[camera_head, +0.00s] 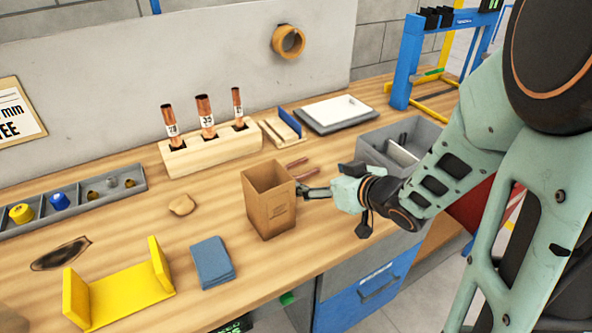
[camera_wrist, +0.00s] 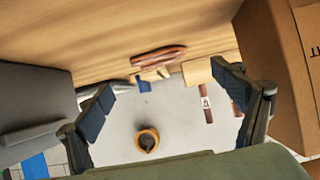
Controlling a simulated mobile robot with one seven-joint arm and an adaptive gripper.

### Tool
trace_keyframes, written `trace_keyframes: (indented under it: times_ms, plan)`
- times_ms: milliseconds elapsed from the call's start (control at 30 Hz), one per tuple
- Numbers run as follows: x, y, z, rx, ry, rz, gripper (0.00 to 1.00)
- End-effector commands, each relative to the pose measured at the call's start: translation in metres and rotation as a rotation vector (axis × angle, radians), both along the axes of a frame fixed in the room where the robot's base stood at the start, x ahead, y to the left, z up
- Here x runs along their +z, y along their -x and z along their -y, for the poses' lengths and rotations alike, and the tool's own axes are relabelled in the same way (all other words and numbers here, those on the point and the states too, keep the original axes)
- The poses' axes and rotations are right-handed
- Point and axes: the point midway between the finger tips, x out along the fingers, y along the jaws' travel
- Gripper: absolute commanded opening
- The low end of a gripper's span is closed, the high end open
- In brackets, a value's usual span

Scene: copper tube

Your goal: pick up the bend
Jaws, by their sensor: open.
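My gripper (camera_head: 303,190) is beside the right side of the open cardboard box (camera_head: 268,208), above the bench. In the wrist view my gripper (camera_wrist: 172,120) has its two fingers wide apart with nothing between them, and the cardboard box (camera_wrist: 268,75) stands at the right. The wrist picture looks upside down, toward the wall.
A wooden block (camera_head: 212,150) holds three upright copper tubes. A grey bin (camera_head: 412,130) is close to my arm. A yellow bracket (camera_head: 120,292) and blue cloth (camera_head: 212,262) lie at the front, with bare bench between.

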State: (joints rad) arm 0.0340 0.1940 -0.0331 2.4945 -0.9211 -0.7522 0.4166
Motion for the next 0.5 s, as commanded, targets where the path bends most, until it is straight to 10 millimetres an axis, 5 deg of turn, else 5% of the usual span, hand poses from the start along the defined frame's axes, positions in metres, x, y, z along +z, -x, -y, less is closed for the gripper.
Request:
trace_keyframes:
  times_ms: [500]
  plan:
    - [-0.025,-0.047,-0.034,0.001,0.003,-0.001,0.87]
